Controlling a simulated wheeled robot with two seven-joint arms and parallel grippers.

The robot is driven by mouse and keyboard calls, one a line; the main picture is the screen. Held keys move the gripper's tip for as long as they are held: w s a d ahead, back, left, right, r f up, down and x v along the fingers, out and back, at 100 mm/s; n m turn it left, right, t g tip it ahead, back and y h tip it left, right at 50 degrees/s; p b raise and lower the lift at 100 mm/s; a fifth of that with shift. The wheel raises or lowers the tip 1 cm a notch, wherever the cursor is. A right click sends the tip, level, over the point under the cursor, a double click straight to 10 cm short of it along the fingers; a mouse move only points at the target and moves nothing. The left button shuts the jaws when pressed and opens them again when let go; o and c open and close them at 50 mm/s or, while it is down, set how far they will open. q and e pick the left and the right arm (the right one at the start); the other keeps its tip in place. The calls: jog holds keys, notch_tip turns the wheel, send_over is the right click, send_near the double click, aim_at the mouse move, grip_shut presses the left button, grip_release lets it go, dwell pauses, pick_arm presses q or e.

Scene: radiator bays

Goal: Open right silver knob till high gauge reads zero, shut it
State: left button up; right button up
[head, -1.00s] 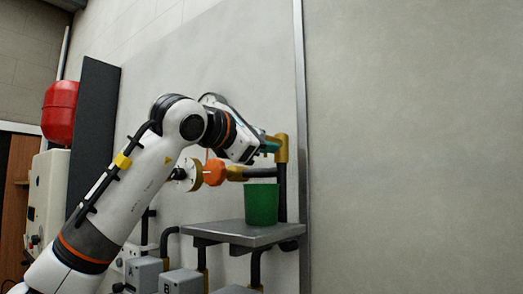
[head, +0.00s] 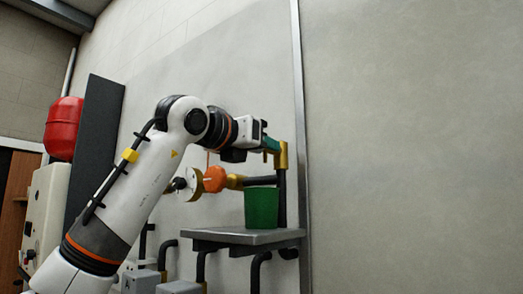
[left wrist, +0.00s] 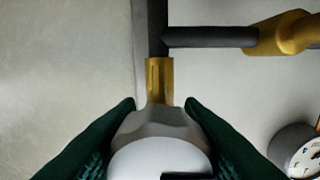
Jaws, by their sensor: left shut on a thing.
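The knob is hidden by the gripper in the head view. A round gauge (head: 189,185) stands left of an orange knob (head: 214,179). A gauge also shows at the lower right of the left wrist view (left wrist: 302,158); its reading cannot be made out. My right gripper is out of view.
A green bucket (head: 261,208) stands on a grey shelf (head: 218,235) below the fitting. Grey boxes and black pipes lie below. A red tank (head: 64,128) and a dark panel (head: 96,140) are at left. The wall at right is bare.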

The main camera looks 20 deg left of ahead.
pick_arm(q)
jog(key=shift+f+n, duration=0.15)
jog(key=shift+n, duration=0.15)
jog(key=o, duration=1)
jog(key=shift+c, duration=0.2)
jog(key=shift+s, duration=0.1)
jog(key=shift+s+a+b, duration=0.2)
jog(key=shift+s+b, duration=0.2)
jog(key=shift+b, duration=0.05)
jog(key=b+v, duration=0.5)
jog(key=v, duration=0.6)
